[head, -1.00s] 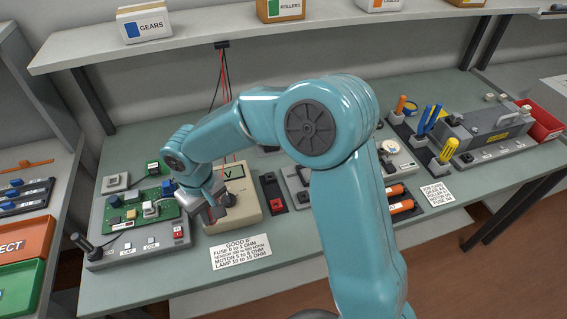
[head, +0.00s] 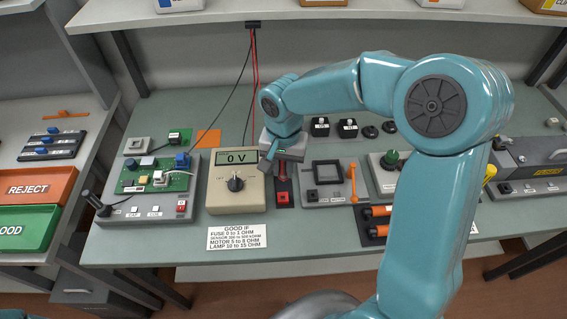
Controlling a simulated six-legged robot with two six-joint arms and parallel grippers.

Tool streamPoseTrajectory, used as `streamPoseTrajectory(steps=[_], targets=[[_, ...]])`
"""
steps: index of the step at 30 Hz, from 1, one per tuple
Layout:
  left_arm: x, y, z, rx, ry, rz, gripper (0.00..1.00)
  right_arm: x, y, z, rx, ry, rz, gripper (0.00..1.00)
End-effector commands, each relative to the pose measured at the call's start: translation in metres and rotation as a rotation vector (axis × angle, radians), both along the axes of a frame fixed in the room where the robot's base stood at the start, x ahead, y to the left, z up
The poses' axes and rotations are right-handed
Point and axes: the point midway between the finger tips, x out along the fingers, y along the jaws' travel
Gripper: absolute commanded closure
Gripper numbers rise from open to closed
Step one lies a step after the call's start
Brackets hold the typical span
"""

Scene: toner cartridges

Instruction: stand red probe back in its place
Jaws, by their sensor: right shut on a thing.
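My right gripper (head: 279,164) is shut, pointing down over the dark probe stand (head: 283,207), just right of the meter. The red probe in its jaws is mostly hidden by the gripper and wrist. I cannot tell whether its tip touches the stand. A red socket (head: 283,197) shows at the stand's near end. The red lead (head: 256,75) hangs from the shelf edge and passes behind my wrist. The beige meter (head: 236,186) reads 0 V. My left gripper is not in view.
A green circuit board (head: 154,176) sits on a grey base left of the meter. A grey fixture with a black frame (head: 327,172) and an orange lever (head: 352,182) is close right of the stand. A printed card (head: 237,237) lies in front.

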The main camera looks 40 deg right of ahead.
Motion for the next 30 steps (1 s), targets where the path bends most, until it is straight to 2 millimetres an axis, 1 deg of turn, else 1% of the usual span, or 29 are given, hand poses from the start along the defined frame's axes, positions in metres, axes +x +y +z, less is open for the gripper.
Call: streamPoseTrajectory(steps=[1,5,12,15,19,30], targets=[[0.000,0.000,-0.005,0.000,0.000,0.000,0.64,0.000,0.001,-0.006,0.000,0.001,0.002,1.00],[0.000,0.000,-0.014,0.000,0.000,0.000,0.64,0.001,0.003,-0.019,0.000,0.001,0.003,1.00],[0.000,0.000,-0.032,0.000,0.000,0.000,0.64,0.002,0.003,-0.046,0.001,0.002,0.004,1.00],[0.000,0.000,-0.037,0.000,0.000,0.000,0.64,0.002,0.002,-0.055,0.001,0.002,0.005,1.00],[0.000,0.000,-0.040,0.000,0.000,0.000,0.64,0.002,0.001,-0.059,0.001,0.001,0.005,1.00],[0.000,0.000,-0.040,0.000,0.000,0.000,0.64,0.001,-0.001,-0.059,0.000,0.000,0.006,1.00]])
